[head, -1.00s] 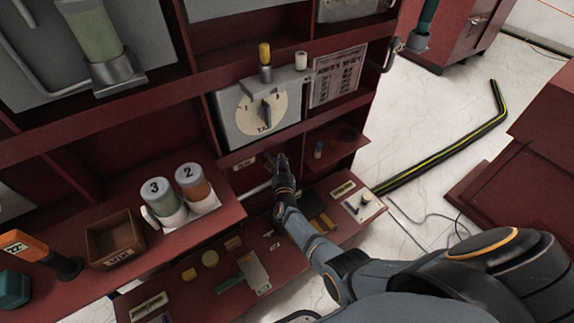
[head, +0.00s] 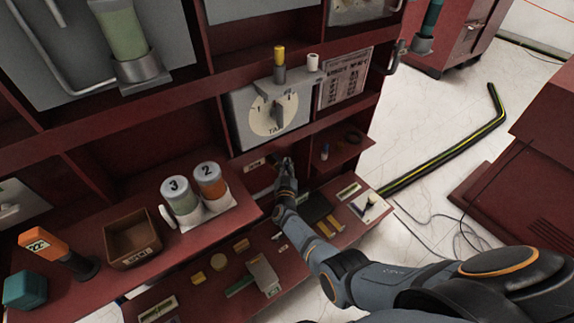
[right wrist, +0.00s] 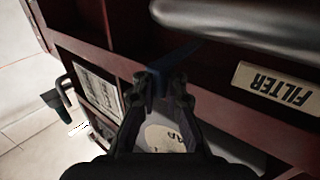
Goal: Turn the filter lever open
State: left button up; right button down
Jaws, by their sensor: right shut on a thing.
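The filter lever (right wrist: 180,60) is a thin blue bar in the right wrist view, beside the grey pipe (right wrist: 240,22). My right gripper (right wrist: 163,84) has its fingertips closed around the bar, which sticks out past them on the right. In the head view my right gripper (head: 287,168) reaches under the middle shelf, just right of the small filter label (head: 254,163). The same filter label shows upside down in the right wrist view (right wrist: 277,83). In the head view the lever is hidden or too small to make out. My left gripper is in neither view.
The tap-changer dial box (head: 270,115) sits above my right gripper. Numbered jars (head: 180,194) stand on the left shelf beside a brown box (head: 132,238). Small parts lie on the lower shelf (head: 225,290). A black and yellow hose (head: 450,147) lies on the open floor at right.

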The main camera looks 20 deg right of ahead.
jog(key=c, duration=1.8)
grip_release()
jog(key=shift+s+a+f, duration=0.15)
jog(key=shift+s+f, duration=0.15)
jog(key=shift+f, duration=0.15)
jog(key=o, duration=0.4)
jog(key=shift+s+r, duration=0.1)
jog(key=shift+r, duration=0.25)
jog(key=v, duration=0.7)
jog(key=shift+s, duration=0.1)
